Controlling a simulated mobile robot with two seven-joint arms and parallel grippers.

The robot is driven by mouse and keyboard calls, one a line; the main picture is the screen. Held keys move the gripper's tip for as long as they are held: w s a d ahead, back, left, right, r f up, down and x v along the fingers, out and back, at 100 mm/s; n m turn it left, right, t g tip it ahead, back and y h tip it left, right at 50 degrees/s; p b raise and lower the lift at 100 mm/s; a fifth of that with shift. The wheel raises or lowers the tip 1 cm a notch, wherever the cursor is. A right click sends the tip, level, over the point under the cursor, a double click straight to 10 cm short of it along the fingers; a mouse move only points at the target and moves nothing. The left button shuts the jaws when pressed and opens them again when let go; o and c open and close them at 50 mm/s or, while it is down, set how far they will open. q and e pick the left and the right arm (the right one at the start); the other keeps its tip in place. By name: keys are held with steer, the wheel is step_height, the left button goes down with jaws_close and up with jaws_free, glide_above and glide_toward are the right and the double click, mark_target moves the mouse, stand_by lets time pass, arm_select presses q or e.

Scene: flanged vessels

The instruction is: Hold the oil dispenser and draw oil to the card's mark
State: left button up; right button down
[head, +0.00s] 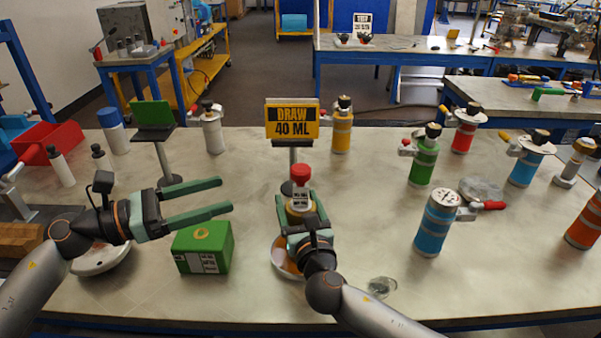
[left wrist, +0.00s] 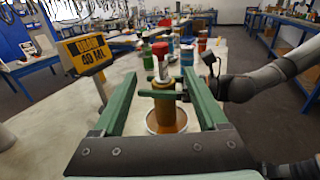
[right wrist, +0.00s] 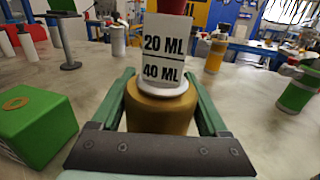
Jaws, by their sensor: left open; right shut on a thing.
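The oil dispenser (head: 299,203) is an amber bottle with a white collar and a red knob (head: 301,172), standing upright. A white scale plate (right wrist: 163,58) below the knob reads 20 ML above 40 ML; the 40 ML label sits just above the collar. My right gripper (head: 300,217) is shut around the bottle's body. My left gripper (head: 226,196) is open and empty, left of the dispenser, its fingers pointing towards it. The yellow card (head: 292,120) reads DRAW 40 ML and stands behind the dispenser; it also shows in the left wrist view (left wrist: 87,53).
A green box (head: 203,247) stands below my left gripper's fingers in the picture. A white dish (head: 279,264) lies at the dispenser's base. A green stand (head: 158,140) is behind. Green (head: 424,162) and blue (head: 433,225) vessels stand to the right.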

steer(key=shift+f, duration=0.1)
arm_select(q)
steer(key=shift+s+a, duration=0.35)
steer(key=shift+a, duration=0.25)
arm_select(e)
jaws_free()
